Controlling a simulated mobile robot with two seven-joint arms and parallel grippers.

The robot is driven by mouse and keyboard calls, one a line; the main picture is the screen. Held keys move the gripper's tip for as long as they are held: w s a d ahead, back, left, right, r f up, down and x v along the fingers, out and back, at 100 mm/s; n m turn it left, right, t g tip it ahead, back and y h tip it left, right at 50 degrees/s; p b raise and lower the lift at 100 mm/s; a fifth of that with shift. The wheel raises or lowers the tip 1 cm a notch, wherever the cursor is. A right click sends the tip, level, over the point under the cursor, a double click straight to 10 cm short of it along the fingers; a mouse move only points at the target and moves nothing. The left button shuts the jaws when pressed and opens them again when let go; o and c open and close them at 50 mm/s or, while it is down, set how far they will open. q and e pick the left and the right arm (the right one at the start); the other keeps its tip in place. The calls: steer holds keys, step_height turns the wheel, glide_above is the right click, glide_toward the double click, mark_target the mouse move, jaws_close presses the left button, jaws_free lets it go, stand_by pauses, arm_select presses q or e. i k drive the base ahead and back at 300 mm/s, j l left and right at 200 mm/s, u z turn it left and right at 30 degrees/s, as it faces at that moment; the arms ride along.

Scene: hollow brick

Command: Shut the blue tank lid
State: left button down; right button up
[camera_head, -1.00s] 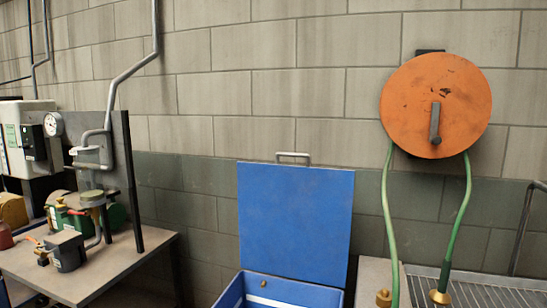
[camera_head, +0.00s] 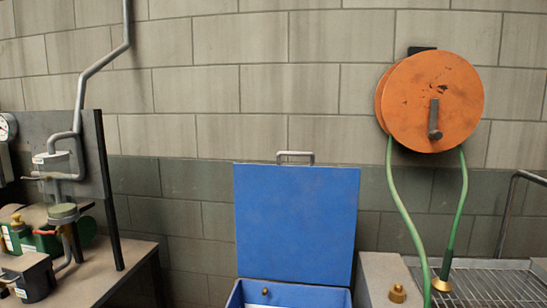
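The blue tank lid (camera_head: 296,223) stands open and nearly upright against the block wall, with a metal handle (camera_head: 295,156) on its top edge. Below it is the blue tank (camera_head: 235,297), of which only the upper rim and part of the inside show at the bottom edge of the view. A small brass fitting sits inside near the tank's back left. Neither of my grippers is in view.
An orange hose reel (camera_head: 434,103) hangs on the wall at right, its green hose (camera_head: 402,210) hanging down. A metal rack (camera_head: 490,285) and a brass fitting (camera_head: 397,293) are at lower right. A bench (camera_head: 105,265) with pumps and pipes stands at left.

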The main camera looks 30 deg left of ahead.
mark_target(293, 223)
steer(key=j+z, duration=0.15)
steer(key=j, duration=0.3)
steer(key=k+j+z, duration=0.2)
steer(key=j, duration=0.25)
steer(key=j+z, duration=0.25)
steer(key=j, duration=0.7)
steer(key=i, duration=0.05)
